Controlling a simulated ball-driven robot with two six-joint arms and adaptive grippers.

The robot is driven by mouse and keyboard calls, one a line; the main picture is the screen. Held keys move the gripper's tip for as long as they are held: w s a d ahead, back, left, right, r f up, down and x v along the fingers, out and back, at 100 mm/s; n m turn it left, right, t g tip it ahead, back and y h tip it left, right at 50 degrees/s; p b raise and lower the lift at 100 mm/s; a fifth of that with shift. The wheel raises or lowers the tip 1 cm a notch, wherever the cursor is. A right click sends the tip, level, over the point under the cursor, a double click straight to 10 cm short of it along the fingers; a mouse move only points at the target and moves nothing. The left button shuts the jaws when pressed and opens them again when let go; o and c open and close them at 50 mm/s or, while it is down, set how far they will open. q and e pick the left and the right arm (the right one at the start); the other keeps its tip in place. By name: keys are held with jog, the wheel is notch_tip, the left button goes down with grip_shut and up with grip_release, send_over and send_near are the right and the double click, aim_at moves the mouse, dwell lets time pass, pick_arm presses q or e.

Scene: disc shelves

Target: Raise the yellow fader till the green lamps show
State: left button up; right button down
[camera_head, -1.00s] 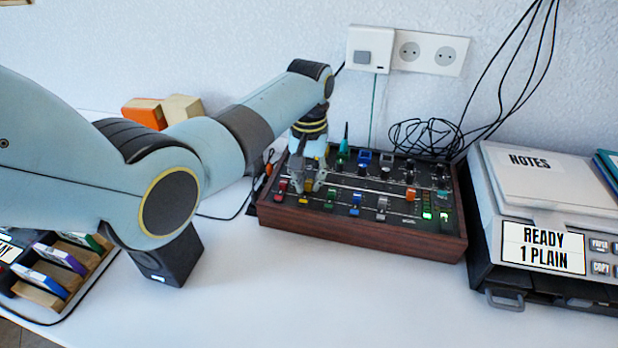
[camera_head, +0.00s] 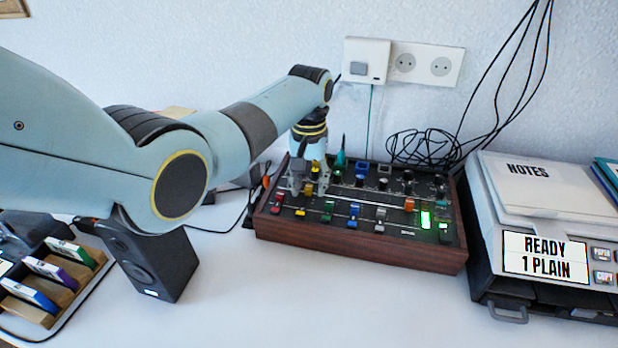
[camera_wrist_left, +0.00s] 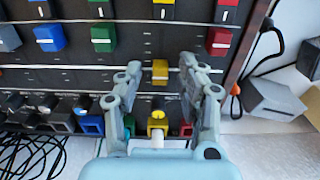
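The yellow fader cap (camera_head: 308,188) is on the wood-sided mixer panel (camera_head: 360,249). It also shows in the left wrist view (camera_wrist_left: 160,72), set farther toward the panel's back than the red and green caps beside it. My left gripper (camera_wrist_left: 163,70) is open, with a fingertip on each side of the yellow cap and small gaps visible. In the head view my left gripper (camera_head: 308,184) partly covers this area. Bright green lamps (camera_head: 425,218) glow at the panel's right. My right gripper is not in view.
A grey machine labelled "READY 1 PLAIN" (camera_head: 545,256) stands right of the panel. A black speaker (camera_head: 158,262) and a disc rack (camera_head: 60,275) are at left. Loose black cables (camera_head: 425,147) lie behind. The white table front is clear.

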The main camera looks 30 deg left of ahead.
aim_at(309, 186)
pick_arm(q)
notch_tip(309, 186, up, 12)
dwell(0.4)
dwell(0.3)
